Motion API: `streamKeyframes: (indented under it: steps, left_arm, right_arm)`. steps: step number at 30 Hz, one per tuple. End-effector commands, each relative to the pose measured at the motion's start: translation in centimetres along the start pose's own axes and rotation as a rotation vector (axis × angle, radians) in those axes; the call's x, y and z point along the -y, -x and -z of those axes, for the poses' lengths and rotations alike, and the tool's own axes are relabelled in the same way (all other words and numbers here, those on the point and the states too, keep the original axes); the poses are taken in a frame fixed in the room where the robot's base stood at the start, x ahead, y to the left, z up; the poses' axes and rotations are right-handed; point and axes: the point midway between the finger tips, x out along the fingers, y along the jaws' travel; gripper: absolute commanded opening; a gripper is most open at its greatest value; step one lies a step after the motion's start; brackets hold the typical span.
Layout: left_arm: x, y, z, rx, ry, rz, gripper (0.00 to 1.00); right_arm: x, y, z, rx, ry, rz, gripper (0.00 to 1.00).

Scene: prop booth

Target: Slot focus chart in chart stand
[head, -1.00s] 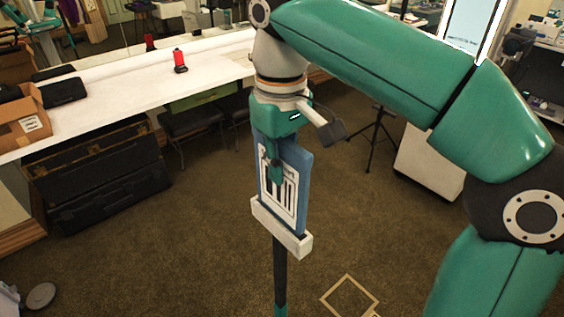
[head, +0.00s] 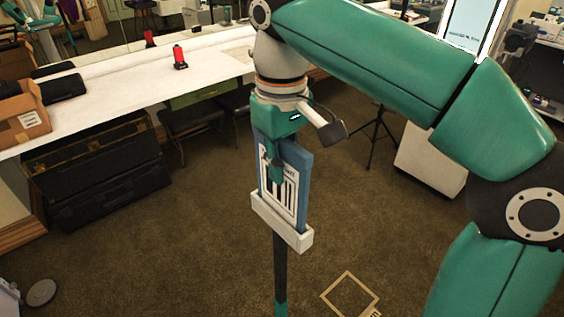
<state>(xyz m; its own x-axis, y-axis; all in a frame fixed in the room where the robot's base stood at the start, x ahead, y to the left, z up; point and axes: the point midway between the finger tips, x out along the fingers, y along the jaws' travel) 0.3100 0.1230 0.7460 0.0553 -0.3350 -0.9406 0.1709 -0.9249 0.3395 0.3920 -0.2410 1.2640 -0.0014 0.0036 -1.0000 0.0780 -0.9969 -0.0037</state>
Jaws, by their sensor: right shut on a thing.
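The focus chart (head: 299,183) is a blue board with a white sheet of dark bars. It stands upright, with its lower edge at the white holder of the chart stand (head: 283,223). The lower edge is hidden behind the holder's front wall, so it appears to sit in the slot. The stand's dark post (head: 280,265) runs down from the holder. My right gripper (head: 276,172) points down from above and is shut on the upper part of the chart. My left gripper is not in view.
A white counter (head: 120,95) runs along the left, with a red object (head: 180,58) and a cardboard box (head: 24,119). A black case (head: 100,175) is below it. A tape square (head: 350,295) marks the floor. A black tripod (head: 377,130) stands behind.

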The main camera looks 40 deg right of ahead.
Motion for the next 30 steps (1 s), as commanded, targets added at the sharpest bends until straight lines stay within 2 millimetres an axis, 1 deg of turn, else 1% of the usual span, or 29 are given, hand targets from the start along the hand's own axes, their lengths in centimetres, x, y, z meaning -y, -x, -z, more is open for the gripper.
streamKeyframes:
  steps: [10, 23, 24, 26, 27, 28, 30]
  left_arm:
    - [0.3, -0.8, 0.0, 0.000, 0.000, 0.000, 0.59]
    - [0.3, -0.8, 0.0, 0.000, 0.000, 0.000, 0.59]
    - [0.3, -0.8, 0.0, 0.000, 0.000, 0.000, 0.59]
    - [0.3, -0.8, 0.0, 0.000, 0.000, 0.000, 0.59]
    - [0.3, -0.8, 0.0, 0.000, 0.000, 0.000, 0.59]
    - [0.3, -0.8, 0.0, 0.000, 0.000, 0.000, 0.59]
    - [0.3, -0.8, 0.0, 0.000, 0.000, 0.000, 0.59]
  right_arm:
    - [0.0, -1.3, 0.0, -0.001, -0.001, 0.000, 0.00]
    - [0.0, -1.3, 0.0, -0.001, -0.001, 0.000, 0.00]
    - [0.0, -1.3, 0.0, -0.001, 0.000, 0.000, 0.16]
    - [0.0, -1.3, 0.0, -0.001, 0.000, 0.000, 0.26]
    - [0.0, -1.3, 0.0, -0.001, 0.000, 0.000, 0.33]
    - [0.0, -1.3, 0.0, -0.001, 0.000, 0.000, 0.38]
    - [0.0, -1.3, 0.0, -0.001, 0.000, 0.000, 0.39]
